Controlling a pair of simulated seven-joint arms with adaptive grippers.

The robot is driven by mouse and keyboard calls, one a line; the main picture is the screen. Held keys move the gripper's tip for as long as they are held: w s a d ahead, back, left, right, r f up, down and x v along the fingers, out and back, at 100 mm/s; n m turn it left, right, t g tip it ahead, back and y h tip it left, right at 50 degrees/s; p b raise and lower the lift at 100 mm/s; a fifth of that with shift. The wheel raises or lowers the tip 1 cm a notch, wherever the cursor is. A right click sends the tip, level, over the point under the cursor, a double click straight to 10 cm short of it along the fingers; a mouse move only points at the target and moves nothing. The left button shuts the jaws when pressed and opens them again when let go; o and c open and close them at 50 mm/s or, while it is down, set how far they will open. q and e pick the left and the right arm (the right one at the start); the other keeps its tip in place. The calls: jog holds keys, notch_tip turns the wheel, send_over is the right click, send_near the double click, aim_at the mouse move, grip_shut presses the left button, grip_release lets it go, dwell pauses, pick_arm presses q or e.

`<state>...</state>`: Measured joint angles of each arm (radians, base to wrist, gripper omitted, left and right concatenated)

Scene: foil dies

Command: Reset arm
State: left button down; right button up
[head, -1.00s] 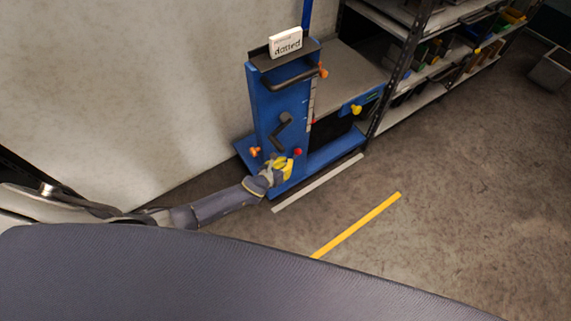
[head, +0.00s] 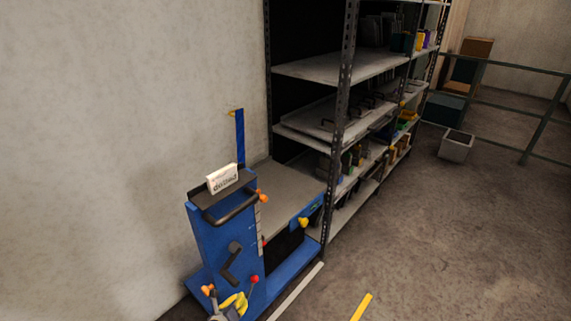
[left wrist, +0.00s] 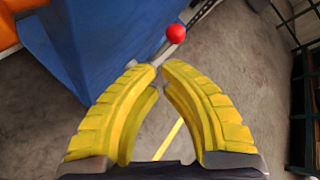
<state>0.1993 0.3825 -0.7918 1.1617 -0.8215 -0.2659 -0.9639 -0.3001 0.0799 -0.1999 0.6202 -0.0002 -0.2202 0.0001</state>
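A blue lift cart (head: 215,235) stands by the wall, with a dark handle bar and a small sign (head: 222,179) on top. A red-knobbed lever (head: 254,279) is low on its side. My left gripper (head: 236,301) is at the bottom edge of the head view, just left of that knob. In the left wrist view its yellow fingers (left wrist: 160,68) curve together with their tips nearly meeting, and I see nothing held. The red knob (left wrist: 175,33) shows just beyond the tips; whether they touch its rod I cannot tell. My right gripper is in neither view.
Metal shelving (head: 345,65) with bins stands right of the cart. A grey bin (head: 456,145) and a railing (head: 515,75) are farther right. A white floor strip (head: 297,291) and a yellow one (head: 362,306) lie in front.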

pick_arm(q)
jog(key=s+a+f+n+g+y, duration=0.25)
jog(key=s+a+f+n, duration=0.25)
jog(key=s+f+n, duration=0.5)
jog(key=s+a+f+n+g+y, duration=0.1)
jog(key=s+a+f+n+g, duration=0.3)
jog(key=s+f+n, duration=0.55)
jog(key=s+f+n+g, duration=0.1)
jog(key=s+f+n, duration=0.2)
jog(key=s, duration=0.8)
jog(key=s+d+f+n+g, duration=0.1)
jog(key=s+f+n, duration=0.1)
jog(key=s, duration=1)
jog(key=s+d+f+n+g, duration=0.1)
jog(key=s+f+n, duration=0.2)
jog(key=s, duration=0.9)
jog(key=shift+s+f+n+g, duration=0.15)
jog(key=shift+f+n+g, duration=0.2)
jog(key=shift+f, duration=0.2)
jog(key=shift+d, duration=0.15)
